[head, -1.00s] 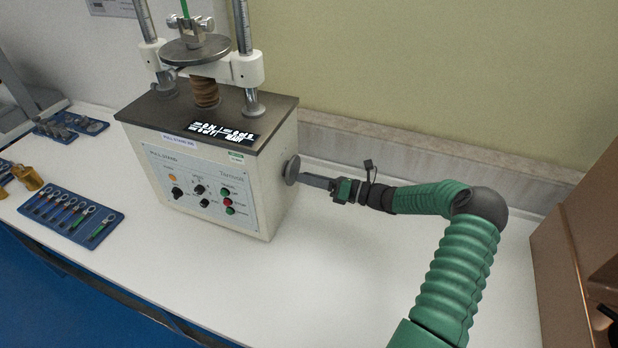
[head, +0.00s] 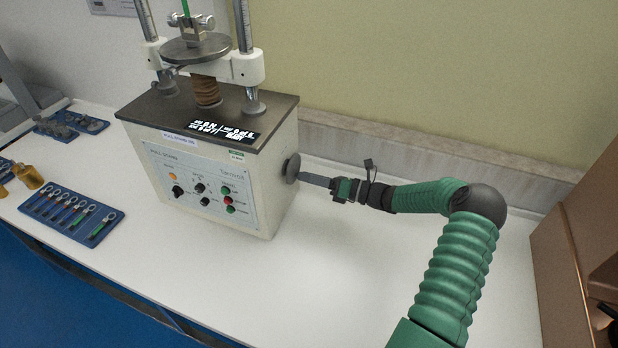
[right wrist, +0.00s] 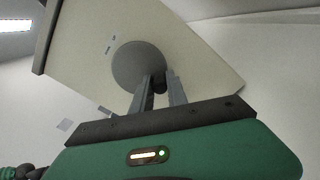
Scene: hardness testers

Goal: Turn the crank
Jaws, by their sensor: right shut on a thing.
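The crank is a round grey disc (head: 291,168) on the right side of the pull stand (head: 265,190), a cream box with a dark top and a front panel of knobs and buttons. My right gripper (head: 306,178) reaches it from the right, its fingers at the disc. In the right wrist view the disc (right wrist: 138,66) is seen face on. There the right gripper's two fingers (right wrist: 160,84) are shut on a small dark handle (right wrist: 159,82) at the disc's lower right; the fingers partly hide it. My left gripper is not in view.
A blue tray of ring-ended tools (head: 72,214) lies left of the stand, with brass weights (head: 27,176) behind it. A brown box-like object (head: 575,235) stands at the right edge. The white bench (head: 330,270) is clear in front of my right arm.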

